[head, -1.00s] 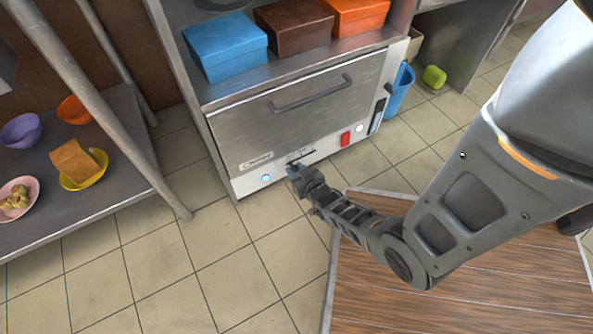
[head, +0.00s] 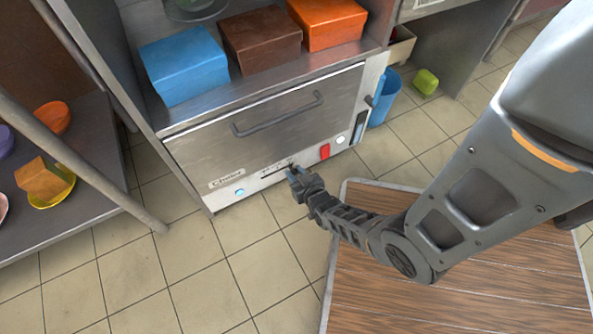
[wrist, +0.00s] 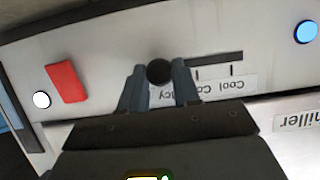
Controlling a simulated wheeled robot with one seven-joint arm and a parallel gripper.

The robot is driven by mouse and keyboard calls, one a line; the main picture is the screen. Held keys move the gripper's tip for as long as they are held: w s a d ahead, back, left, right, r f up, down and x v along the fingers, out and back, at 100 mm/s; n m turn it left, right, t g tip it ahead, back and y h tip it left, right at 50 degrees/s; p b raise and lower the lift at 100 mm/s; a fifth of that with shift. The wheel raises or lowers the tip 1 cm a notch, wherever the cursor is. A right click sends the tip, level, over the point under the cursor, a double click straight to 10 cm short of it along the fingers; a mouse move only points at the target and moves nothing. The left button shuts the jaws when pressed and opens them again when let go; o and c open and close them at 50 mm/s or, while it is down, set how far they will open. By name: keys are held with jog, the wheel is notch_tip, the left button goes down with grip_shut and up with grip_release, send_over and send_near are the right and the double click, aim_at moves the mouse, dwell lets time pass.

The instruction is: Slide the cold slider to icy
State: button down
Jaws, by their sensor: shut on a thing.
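The chiller (head: 265,125) is a grey metal drawer unit with a handle and a white control strip along its bottom. On the strip is a dark slot (wrist: 222,58) with the labels Cool, Cold and Icy beside it, upside down in the wrist view. The cold slider's round dark knob (wrist: 159,72) is at the slot's left side in the wrist view, by the Icy label, which is partly hidden by a finger. My gripper (wrist: 160,80) is shut on the knob. In the head view my gripper (head: 296,176) is at the strip and hides the knob.
The strip also carries a red switch (wrist: 66,82), a white round button (wrist: 41,99) and a blue light (wrist: 306,32). Colored boxes (head: 262,38) stand on the shelf above. A blue bin (head: 384,99) stands right of the chiller.

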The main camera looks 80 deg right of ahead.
jog(key=shift+s+d, duration=0.15)
jog(key=shift+s, duration=0.2)
jog(key=c, duration=0.8)
grip_release()
